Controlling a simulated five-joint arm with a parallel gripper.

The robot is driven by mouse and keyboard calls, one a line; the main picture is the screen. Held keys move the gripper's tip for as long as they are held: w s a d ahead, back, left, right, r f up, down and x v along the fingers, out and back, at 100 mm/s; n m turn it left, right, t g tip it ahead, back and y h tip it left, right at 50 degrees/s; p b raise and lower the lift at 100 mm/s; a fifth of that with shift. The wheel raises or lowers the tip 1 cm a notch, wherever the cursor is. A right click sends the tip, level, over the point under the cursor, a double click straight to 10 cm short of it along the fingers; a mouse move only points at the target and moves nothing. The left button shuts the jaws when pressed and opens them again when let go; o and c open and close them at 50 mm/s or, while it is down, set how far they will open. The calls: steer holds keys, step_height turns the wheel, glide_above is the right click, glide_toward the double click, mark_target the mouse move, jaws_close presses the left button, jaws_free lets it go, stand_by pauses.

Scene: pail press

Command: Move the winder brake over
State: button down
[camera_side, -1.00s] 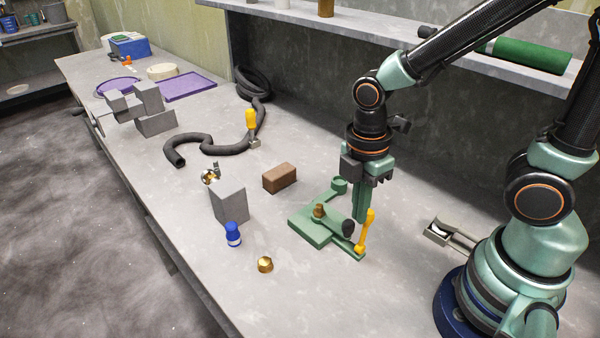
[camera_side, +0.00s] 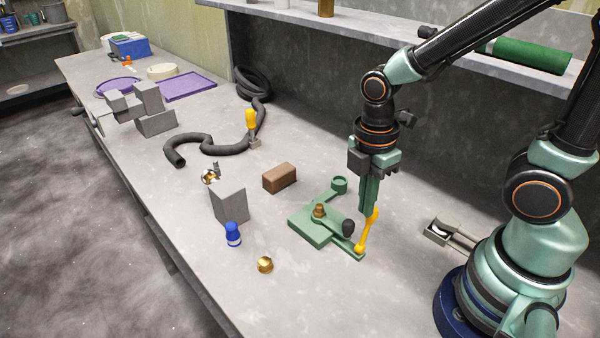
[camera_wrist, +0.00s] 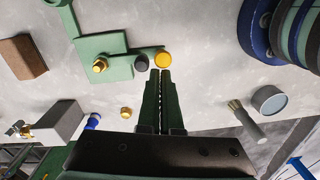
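The winder is a green base (camera_side: 309,234) on the bench with a brass nut (camera_side: 319,211), a black knob (camera_side: 348,228) and a yellow lever (camera_side: 366,238) at its right end. I take the yellow lever to be the brake. It stands up, leaning right. My gripper (camera_side: 369,211) points down, its fingers together and empty, right at the lever's upper part; I cannot tell for sure whether they touch. In the wrist view the lever's round yellow top (camera_wrist: 163,60) lies just beyond my fingertips (camera_wrist: 160,72), with the black knob (camera_wrist: 141,63) to its left.
A brown block (camera_side: 280,178), a grey block (camera_side: 229,204), a blue-and-white bottle (camera_side: 233,235) and a brass cap (camera_side: 265,265) stand left of the winder. A dark hose (camera_side: 225,150) lies behind. A grey clamp-like part (camera_side: 440,232) sits to the right. A shelf runs above.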

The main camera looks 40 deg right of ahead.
step_height(320, 180, up, 11)
steer(key=w+a, duration=0.1)
steer(key=a, duration=0.1)
steer(key=w+d+r+m+t, duration=0.2)
steer(key=d+m+t, duration=0.4)
steer(key=m, duration=0.9)
steer(key=shift+w+d+r+m, duration=0.15)
steer(key=shift+d+m, duration=0.15)
steer(key=shift+m, duration=0.1)
